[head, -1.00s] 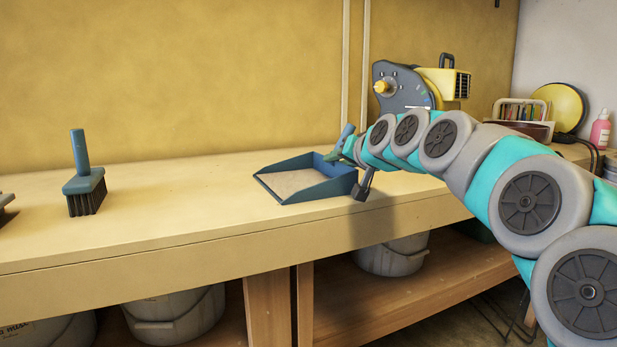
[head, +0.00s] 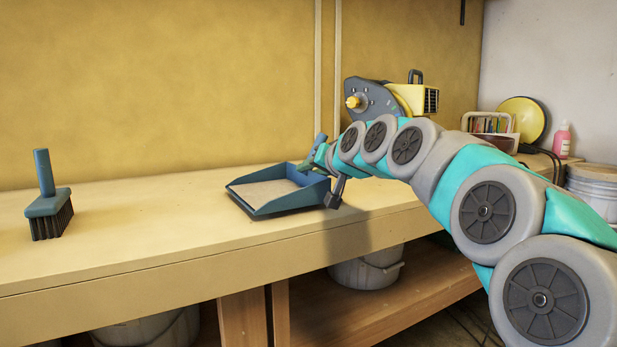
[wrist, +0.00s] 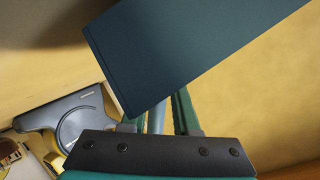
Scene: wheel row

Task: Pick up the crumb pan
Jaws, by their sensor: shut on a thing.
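The crumb pan (head: 292,203) is a shallow blue tray with a pale, sandy-looking floor, near the middle of the head view. It is at the bench top; I cannot tell whether its base touches the wood. My gripper (head: 323,160) is at the pan's right rear, shut on it around the upright blue handle. My arm partly hides the grip. In the wrist view, a large dark blue face of the pan (wrist: 195,45) fills the top, with my gripper (wrist: 160,115) below it.
A blue brush (head: 47,205) stands bristles down on the left of the bench (head: 140,235). A grey and yellow machine (head: 375,100) stands behind my arm. A yellow disc (head: 522,118), a pink bottle (head: 562,140) and a bucket (head: 590,190) are farther right. Bench between brush and pan is clear.

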